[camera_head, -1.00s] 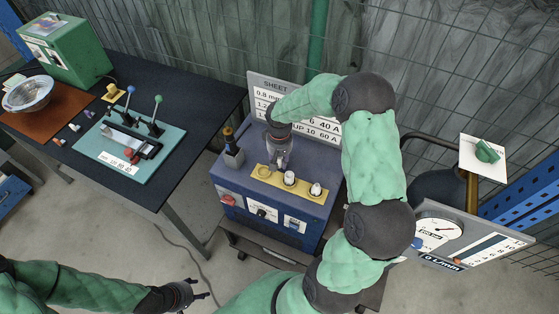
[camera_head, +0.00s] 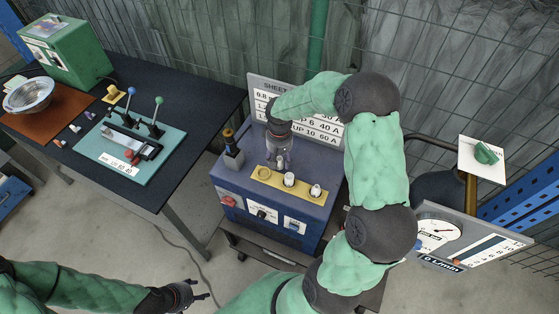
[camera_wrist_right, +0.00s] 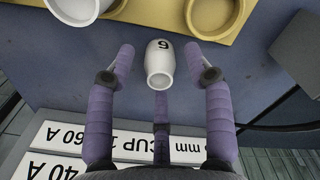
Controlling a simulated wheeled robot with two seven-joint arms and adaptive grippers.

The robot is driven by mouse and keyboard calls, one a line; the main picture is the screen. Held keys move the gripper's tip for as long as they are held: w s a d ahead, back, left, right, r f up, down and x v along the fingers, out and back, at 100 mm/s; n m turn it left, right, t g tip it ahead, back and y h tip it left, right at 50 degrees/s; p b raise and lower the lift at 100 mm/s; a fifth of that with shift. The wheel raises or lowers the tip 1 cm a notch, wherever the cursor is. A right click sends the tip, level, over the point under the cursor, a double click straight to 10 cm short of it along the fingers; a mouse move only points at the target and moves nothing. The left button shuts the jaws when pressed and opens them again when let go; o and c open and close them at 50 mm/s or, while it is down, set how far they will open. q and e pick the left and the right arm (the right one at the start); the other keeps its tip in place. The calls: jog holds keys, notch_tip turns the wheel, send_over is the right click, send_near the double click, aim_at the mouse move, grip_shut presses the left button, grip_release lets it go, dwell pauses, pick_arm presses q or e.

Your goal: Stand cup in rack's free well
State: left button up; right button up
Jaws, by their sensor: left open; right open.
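The yellow rack (camera_head: 276,180) lies on the blue machine top. Its left well (camera_head: 264,173) is empty; white cups stand in its middle well (camera_head: 289,179) and right well (camera_head: 315,190). In the right wrist view, the empty well (camera_wrist_right: 215,14) is at the top right. A loose white cup (camera_wrist_right: 159,62) marked 6 is off the rack, between the spread purple fingers of my right gripper (camera_wrist_right: 160,75). The fingers stand apart from it. In the head view my right gripper (camera_head: 279,160) is just behind the rack and hides that cup. My left gripper (camera_head: 188,294) is open and empty, low in view.
A dark tool holder (camera_head: 233,155) stands left of the rack on the machine. A sign board (camera_head: 258,92) rises behind. A gauge panel (camera_head: 450,238) is to the right.

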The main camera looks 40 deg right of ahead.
aim_at(280, 161)
notch_tip(280, 161, up, 9)
jog(key=shift+r+p, duration=0.1)
jog(key=shift+p, duration=0.55)
jog(key=shift+o, duration=0.6)
jog(key=shift+r, duration=0.35)
jog(key=n+b, duration=0.1)
jog(key=n, duration=0.5)
jog(key=n+b, duration=0.1)
jog(key=n, duration=0.5)
jog(key=shift+s+a, duration=0.1)
jog(key=shift+s, duration=0.05)
jog(key=n+b, duration=0.1)
jog(key=n, duration=0.4)
jog(key=shift+s+n+b, duration=0.15)
jog(key=shift+n+b, duration=0.15)
jog(key=shift+n, duration=0.1)
notch_tip(280, 161, down, 6)
jog(key=n+b, duration=0.1)
jog(key=n, duration=0.1)
jog(key=n+b, duration=0.1)
jog(key=n, duration=0.1)
jog(key=shift+r+n, duration=0.2)
jog(key=shift+n, duration=0.2)
jog(key=f, duration=0.1)
jog(key=f+b, duration=0.1)
jog(key=f, duration=0.3)
jog(key=shift+w+b, duration=0.3)
jog(key=shift+b, duration=0.1)
jog(key=c, duration=1.1)
